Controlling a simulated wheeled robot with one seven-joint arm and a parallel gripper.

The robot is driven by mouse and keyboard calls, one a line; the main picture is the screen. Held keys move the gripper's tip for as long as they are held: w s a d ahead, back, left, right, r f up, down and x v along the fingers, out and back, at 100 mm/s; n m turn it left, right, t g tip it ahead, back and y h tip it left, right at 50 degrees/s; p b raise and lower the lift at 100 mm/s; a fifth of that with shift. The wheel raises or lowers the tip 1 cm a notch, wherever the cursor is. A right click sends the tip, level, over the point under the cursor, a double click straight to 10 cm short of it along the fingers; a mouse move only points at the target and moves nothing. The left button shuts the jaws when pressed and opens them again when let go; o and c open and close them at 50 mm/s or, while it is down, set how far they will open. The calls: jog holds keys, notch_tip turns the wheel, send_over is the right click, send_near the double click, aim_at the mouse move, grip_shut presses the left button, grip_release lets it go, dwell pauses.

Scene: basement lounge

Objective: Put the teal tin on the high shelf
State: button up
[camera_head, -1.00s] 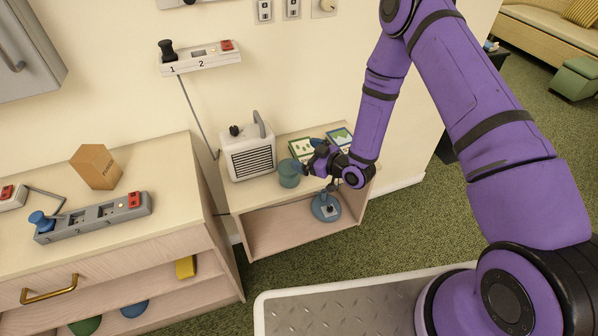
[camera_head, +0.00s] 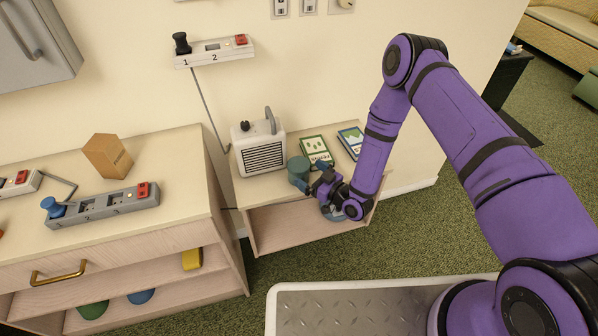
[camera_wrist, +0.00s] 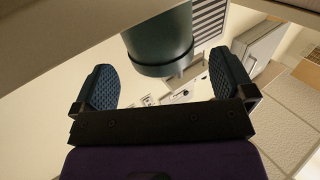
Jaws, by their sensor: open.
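The teal tin (camera_head: 299,170) stands upright on the top of a small shelf unit (camera_head: 262,188), beside the white heater. My gripper (camera_head: 318,182) is just right of the tin and toward the front edge of that top. In the wrist view the tin (camera_wrist: 158,42) shows ahead, between the two blue fingertips (camera_wrist: 163,80), with space on both sides. The fingers are apart and hold nothing. I cannot tell which surface is the high shelf.
The white heater (camera_head: 258,149) stands left of the tin. Two cards (camera_head: 316,150) (camera_head: 351,140) lie behind and right.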

aim_at(298, 167)
jog(key=shift+x, duration=2.7)
jog(key=shift+f, duration=0.1)
jog(key=shift+c, duration=0.5)
jog(key=c, duration=1)
